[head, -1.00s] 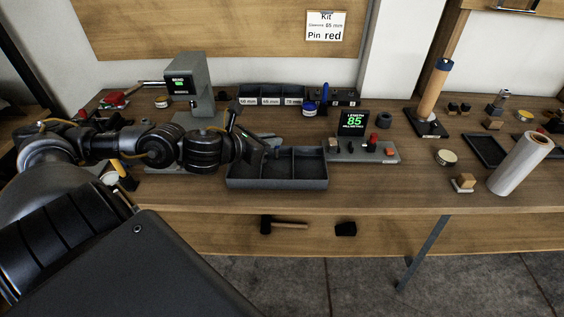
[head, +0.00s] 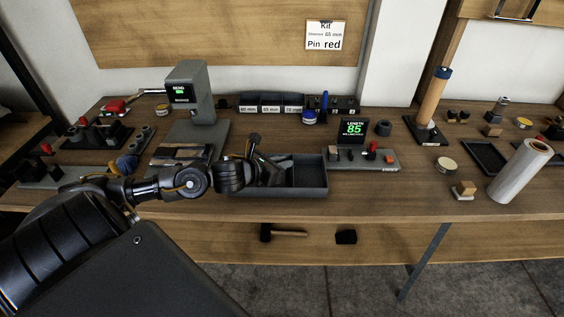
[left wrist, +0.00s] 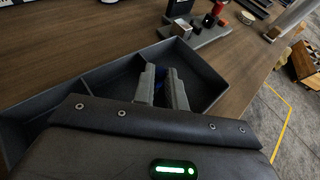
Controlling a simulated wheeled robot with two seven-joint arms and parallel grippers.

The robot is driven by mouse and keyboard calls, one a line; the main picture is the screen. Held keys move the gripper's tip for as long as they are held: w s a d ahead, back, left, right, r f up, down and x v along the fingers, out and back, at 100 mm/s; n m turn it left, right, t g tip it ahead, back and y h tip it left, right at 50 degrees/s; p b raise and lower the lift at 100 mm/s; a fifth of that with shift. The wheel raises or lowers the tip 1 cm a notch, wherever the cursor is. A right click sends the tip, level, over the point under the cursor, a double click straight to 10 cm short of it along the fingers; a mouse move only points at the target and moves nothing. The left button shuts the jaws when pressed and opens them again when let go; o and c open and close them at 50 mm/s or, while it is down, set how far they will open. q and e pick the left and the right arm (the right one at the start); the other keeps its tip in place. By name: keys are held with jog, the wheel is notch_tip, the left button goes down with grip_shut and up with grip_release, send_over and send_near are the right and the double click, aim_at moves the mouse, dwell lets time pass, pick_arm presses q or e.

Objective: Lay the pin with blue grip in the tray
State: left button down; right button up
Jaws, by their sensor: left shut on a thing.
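My left gripper (head: 272,174) is at the grey three-compartment tray (head: 310,191), over or inside its left and middle part. In the left wrist view its two fingers (left wrist: 160,72) point into one compartment of the tray (left wrist: 92,78). My right gripper is not in view.
A grey bending press (head: 188,92) is behind left. A blue upright piece (head: 325,101) stands at the back near labelled bins (head: 271,108).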

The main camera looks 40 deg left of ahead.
pick_arm(q)
jog(key=shift+f, duration=0.15)
jog(key=c, duration=1.4)
grip_release()
jog(key=shift+c, duration=0.2)
jog(key=shift+r, duration=0.25)
jog(key=v, duration=1.2)
jog(key=shift+f, duration=0.15)
jog(key=shift+d, duration=0.15)
